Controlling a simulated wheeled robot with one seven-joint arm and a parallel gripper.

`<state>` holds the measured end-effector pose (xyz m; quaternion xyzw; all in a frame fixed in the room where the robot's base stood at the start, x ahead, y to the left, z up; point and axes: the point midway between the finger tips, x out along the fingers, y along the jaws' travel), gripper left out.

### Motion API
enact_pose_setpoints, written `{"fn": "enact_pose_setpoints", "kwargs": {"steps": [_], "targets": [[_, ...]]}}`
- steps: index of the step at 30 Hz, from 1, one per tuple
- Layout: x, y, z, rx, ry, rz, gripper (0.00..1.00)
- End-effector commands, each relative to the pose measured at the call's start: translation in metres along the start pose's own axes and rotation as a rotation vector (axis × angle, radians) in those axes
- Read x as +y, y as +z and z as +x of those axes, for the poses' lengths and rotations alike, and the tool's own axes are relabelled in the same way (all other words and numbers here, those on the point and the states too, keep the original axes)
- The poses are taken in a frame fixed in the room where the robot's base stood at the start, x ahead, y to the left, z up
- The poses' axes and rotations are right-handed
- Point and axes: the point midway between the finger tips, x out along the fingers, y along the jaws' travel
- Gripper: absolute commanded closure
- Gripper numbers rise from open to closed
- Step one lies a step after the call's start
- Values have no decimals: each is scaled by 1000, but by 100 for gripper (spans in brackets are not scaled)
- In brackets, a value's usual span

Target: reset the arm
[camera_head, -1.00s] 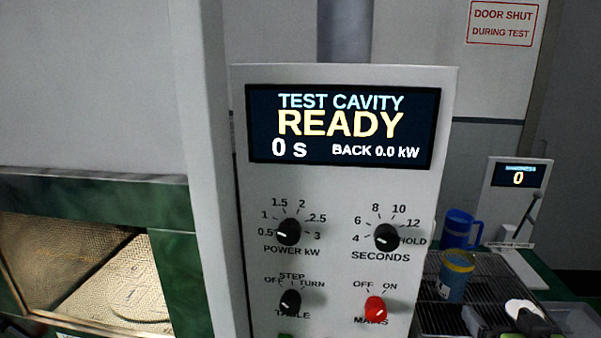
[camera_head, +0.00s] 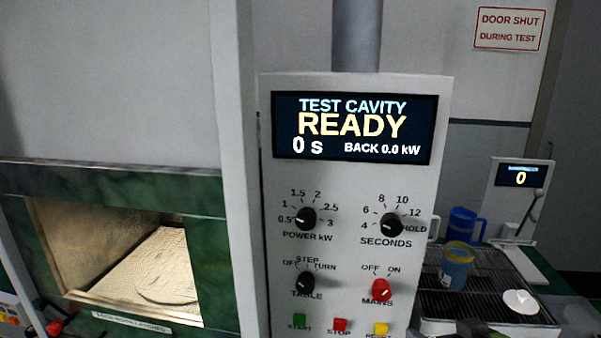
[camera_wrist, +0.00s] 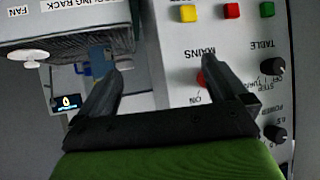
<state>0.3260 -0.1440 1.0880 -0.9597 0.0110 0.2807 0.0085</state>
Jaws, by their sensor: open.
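My gripper (camera_wrist: 163,62) is in the wrist view, its two dark fingers spread apart with nothing between them. Beyond them, upside down in that view, is the white control panel (camera_wrist: 180,75) with its red mains knob (camera_wrist: 203,78). In the head view the same panel (camera_head: 349,178) stands in the middle, and its display (camera_head: 354,127) reads TEST CAVITY READY, 0 s. I cannot make out the gripper clearly in the head view.
The test cavity (camera_head: 135,255) is at left, with a round plate inside. Right of the panel, a wire rack (camera_head: 485,280) holds a yellow-and-blue cup (camera_head: 456,267) and a white disc (camera_head: 521,301). A blue mug (camera_head: 463,226) stands behind. A small readout (camera_head: 521,176) shows 0.

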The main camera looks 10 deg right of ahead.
Motion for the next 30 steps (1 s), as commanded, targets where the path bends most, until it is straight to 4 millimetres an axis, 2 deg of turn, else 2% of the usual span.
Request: {"fn": "enact_pose_setpoints", "kwargs": {"steps": [1,5,7,9,12,15,18,30], "targets": [[-20,-3,-3,-39,-31,-27,0],[-66,4,-17,-169,-84,-71,0],[-91,10,-33,-248,-99,-95,0],[-115,18,-57,-330,-99,-114,0],[-136,30,-98,-424,-70,-105,0],[-142,42,-128,-477,-36,-67,0],[-142,49,-143,-501,-16,-36,0],[-141,52,-145,-509,-9,-25,0]]}}
